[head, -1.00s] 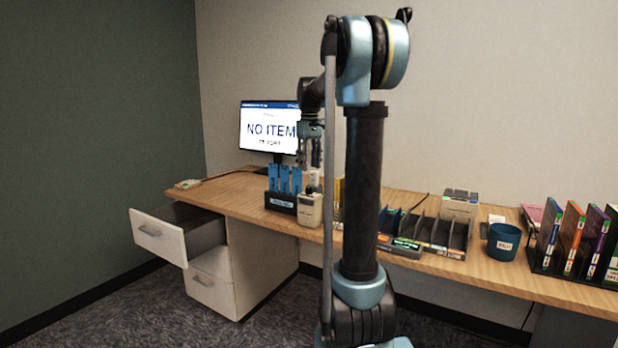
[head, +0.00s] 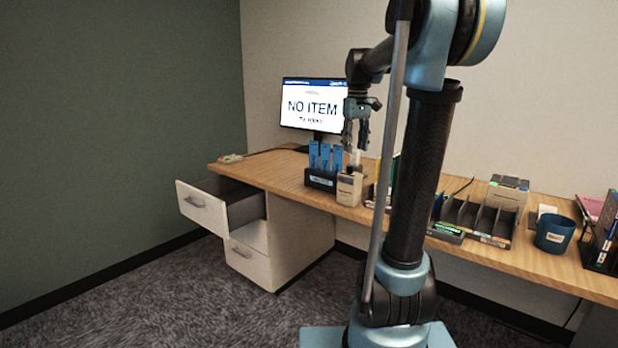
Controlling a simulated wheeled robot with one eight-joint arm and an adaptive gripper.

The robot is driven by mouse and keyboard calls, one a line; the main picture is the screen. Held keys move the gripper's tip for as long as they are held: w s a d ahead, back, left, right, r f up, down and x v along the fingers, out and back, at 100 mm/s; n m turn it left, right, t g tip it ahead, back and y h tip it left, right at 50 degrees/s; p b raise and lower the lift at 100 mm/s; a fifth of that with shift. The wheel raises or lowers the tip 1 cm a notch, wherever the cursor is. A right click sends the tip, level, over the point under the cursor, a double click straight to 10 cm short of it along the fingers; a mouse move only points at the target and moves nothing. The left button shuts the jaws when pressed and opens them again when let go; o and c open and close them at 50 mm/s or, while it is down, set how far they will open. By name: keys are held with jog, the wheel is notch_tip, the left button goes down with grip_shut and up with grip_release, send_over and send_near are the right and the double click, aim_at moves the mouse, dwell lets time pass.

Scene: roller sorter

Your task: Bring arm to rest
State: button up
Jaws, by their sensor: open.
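My gripper (head: 356,146) hangs from the end of my arm, fingers pointing down. It is open, with a gap between the fingertips. In the picture it is in front of the monitor's right edge and above a small beige container (head: 349,188) on the desk. A pale piece shows between the fingers and the container; I cannot tell whether it is part of the container. My arm stands tall at the right centre and hides part of the desk.
An open drawer (head: 203,208) juts out at the left. The carpet (head: 130,300) in front is clear.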

jog(key=s+f+m+t, duration=0.1)
jog(key=s+f+m, duration=0.1)
jog(key=s+f, duration=1)
jog(key=s+f+m, duration=0.2)
jog(key=s+f, duration=1.1)
jog(key=s, duration=0.5)
jog(key=shift+s+d+f+m+t, duration=0.3)
jog(key=shift+s+d+t, duration=0.05)
jog(key=shift+t, duration=0.05)
jog(key=shift+w+f, duration=0.2)
jog(key=shift+w, duration=0.25)
